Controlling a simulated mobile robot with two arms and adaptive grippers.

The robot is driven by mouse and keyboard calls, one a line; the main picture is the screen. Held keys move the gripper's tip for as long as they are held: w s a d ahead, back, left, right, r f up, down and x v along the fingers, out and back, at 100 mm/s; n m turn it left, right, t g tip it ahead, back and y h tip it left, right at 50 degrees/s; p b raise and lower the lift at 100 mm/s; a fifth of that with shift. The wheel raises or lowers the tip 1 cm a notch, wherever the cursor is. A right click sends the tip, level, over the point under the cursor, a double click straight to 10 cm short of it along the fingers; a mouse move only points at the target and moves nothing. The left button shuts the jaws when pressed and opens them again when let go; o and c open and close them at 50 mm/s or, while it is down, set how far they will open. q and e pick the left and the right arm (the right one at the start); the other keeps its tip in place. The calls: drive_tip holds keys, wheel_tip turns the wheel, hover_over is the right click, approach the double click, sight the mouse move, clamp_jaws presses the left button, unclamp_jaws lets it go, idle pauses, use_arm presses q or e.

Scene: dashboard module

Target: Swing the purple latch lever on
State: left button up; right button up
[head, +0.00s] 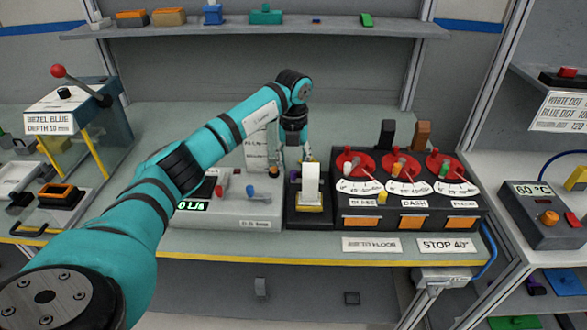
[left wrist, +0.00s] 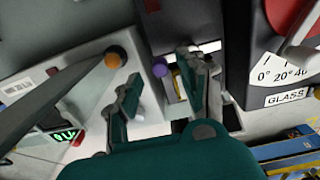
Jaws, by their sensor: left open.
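The purple latch lever shows in the left wrist view as a round purple knob (left wrist: 160,69), at the edge of a dark module. My left gripper (head: 293,163) points down at the left side of the black module (head: 308,217) with an upright white part and a yellow base. In the left wrist view the fingers of my left gripper (left wrist: 161,75) are apart, and the purple knob shows between their tips. I cannot tell whether they touch it. My right gripper is not in view.
A grey console (head: 240,212) with red and blue levers stands left of the black module. A black unit (head: 385,225) with several red dials stands right of it. In the left wrist view an orange knob (left wrist: 113,61) is near the left finger. The bench front is mostly clear.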

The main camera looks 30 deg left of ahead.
sight(293, 172)
use_arm(q)
drive_tip(key=shift+f, duration=1.6)
clamp_jaws()
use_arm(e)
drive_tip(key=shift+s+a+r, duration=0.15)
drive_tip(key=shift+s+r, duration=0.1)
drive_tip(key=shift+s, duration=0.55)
